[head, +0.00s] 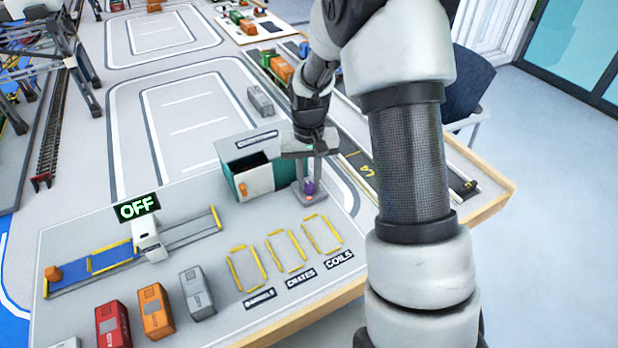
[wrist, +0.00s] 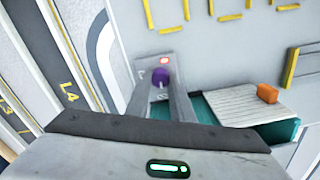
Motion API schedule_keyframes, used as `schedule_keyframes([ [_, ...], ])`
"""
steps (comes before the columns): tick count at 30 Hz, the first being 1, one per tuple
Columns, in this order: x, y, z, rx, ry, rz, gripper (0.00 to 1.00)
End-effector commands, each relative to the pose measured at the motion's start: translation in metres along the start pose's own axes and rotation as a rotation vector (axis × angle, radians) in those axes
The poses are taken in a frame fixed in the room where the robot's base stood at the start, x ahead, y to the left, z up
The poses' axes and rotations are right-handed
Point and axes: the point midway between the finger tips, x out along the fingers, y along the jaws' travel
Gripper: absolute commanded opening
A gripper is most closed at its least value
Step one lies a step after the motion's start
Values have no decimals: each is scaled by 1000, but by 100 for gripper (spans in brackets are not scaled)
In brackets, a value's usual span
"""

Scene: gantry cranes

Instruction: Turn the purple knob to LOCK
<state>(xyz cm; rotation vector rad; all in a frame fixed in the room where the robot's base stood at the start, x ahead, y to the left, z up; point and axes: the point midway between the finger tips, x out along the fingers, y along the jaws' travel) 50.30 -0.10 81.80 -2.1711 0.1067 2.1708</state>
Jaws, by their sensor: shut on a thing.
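The purple knob (head: 309,187) sits on a small grey mount beside a teal box. In the wrist view the purple knob (wrist: 160,78) shows between my fingers, with a small red light just beyond it. My gripper (head: 308,183) reaches down from above and is shut on the knob; in the wrist view my gripper (wrist: 161,82) has one finger on each side of it. No LOCK mark can be read, and the knob's turn angle is too small to tell.
The teal box (head: 228,180) has a white door with an orange handle (wrist: 267,93) close beside my gripper. An OFF sign (head: 138,207) stands over a blue slide track. Several containers (head: 155,311) line the front. Yellow-marked bays (head: 285,251) lie right of them.

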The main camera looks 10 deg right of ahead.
Motion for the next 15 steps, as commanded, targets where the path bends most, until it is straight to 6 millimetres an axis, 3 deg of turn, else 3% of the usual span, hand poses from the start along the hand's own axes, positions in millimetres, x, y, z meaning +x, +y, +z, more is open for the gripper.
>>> schedule_keyframes([
  [15, 0, -1, 1, -64, -3, 0, 0],
])
